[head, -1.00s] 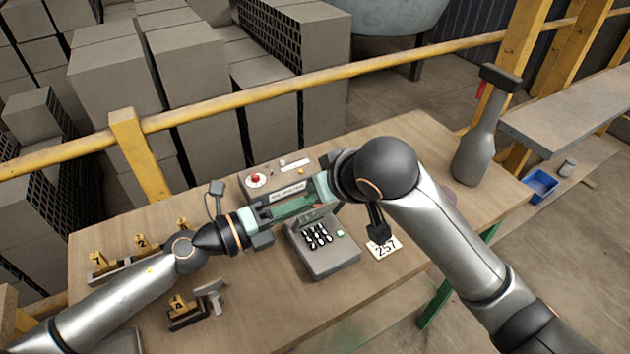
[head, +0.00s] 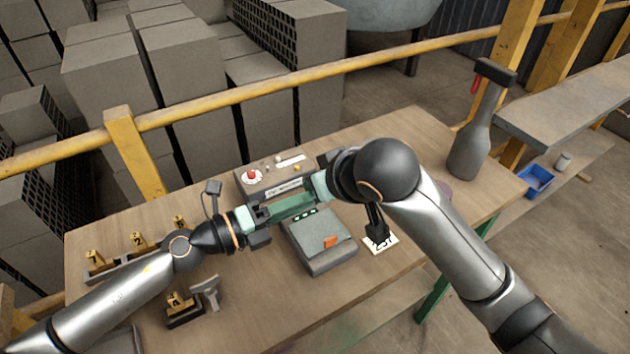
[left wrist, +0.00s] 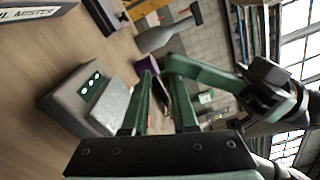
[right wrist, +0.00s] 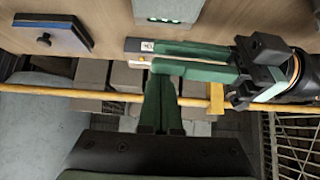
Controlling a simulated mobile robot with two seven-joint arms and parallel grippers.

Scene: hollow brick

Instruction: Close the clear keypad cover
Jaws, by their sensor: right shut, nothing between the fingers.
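The grey keypad box (head: 325,262) stands on the table in the middle of the head view. Its pale cover (head: 318,238) lies over the keys and hides them; an orange tab (head: 330,242) shows on it. I cannot tell whether it is fully seated. Green indicators (head: 305,214) show at the back of the box. My left gripper (left wrist: 160,75) is open and empty beside the box's back edge. My right gripper (right wrist: 161,80) is shut and empty, also behind the box. In the head view the two grippers' green fingers overlap.
A control panel with a red button (head: 252,177) stands behind the grippers. A card (head: 381,244) lies right of the keypad. Numbered yellow tags (head: 137,241) stand at left, and a grey bottle-shaped object (head: 472,140) at right.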

